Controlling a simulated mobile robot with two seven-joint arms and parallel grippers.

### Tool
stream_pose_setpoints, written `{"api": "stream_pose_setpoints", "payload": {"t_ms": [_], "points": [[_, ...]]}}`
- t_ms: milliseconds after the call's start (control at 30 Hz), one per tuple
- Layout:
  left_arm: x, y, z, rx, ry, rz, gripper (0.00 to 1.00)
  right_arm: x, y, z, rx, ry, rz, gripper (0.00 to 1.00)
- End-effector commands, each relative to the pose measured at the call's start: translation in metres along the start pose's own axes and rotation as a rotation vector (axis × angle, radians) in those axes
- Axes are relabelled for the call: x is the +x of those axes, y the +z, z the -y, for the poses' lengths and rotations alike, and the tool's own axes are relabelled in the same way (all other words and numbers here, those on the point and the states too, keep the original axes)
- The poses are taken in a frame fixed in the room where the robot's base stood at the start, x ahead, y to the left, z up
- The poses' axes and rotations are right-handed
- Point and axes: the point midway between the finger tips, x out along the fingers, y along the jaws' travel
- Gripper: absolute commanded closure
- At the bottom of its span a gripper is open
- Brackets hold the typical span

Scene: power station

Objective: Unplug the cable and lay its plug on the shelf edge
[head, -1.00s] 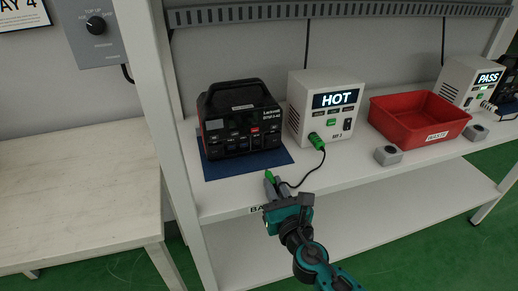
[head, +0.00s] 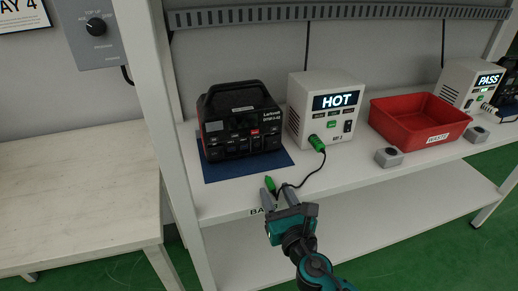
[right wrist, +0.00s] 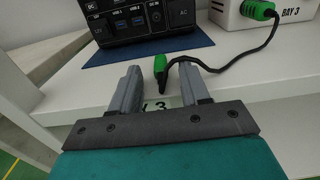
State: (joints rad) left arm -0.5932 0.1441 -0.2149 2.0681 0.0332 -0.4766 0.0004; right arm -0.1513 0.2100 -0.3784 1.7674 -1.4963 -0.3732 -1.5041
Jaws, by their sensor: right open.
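The black cable (head: 306,178) runs from a green plug (head: 317,143) in the front of the white HOT unit (head: 327,108) down to a second green plug (head: 270,184) at its free end. This free plug lies on the shelf at its front edge; it also shows in the right wrist view (right wrist: 160,66). My right gripper (head: 273,192) is open at the shelf edge, with its grey fingers on either side of the free plug and a gap to each. My left gripper is not in view.
A black power station (head: 240,124) stands on a blue mat (head: 222,172) behind the free plug. A red bin (head: 420,122) and a small grey box (head: 389,157) are to the right. The shelf edge (head: 350,177) between is clear. A rack post (head: 165,115) stands at left.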

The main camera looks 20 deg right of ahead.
Motion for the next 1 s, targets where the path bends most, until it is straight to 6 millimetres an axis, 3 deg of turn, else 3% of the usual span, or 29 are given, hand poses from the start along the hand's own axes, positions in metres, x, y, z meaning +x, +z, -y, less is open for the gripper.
{"api": "stream_pose_setpoints", "payload": {"t_ms": [300,500,833,933,1000], "points": [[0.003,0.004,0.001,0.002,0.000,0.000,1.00,-0.069,-0.002,0.000,-0.001,0.002,-0.005,0.54],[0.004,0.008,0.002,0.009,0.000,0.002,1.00,-0.101,-0.002,0.000,-0.002,0.002,-0.003,0.54],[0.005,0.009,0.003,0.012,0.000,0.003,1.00,-0.114,-0.003,0.001,0.044,-0.007,-0.014,0.54],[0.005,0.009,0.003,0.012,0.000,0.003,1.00,-0.114,-0.011,0.006,0.208,-0.034,-0.058,0.54],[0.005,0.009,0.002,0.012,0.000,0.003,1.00,-0.115,-0.022,0.011,0.408,-0.071,-0.109,0.54]]}}
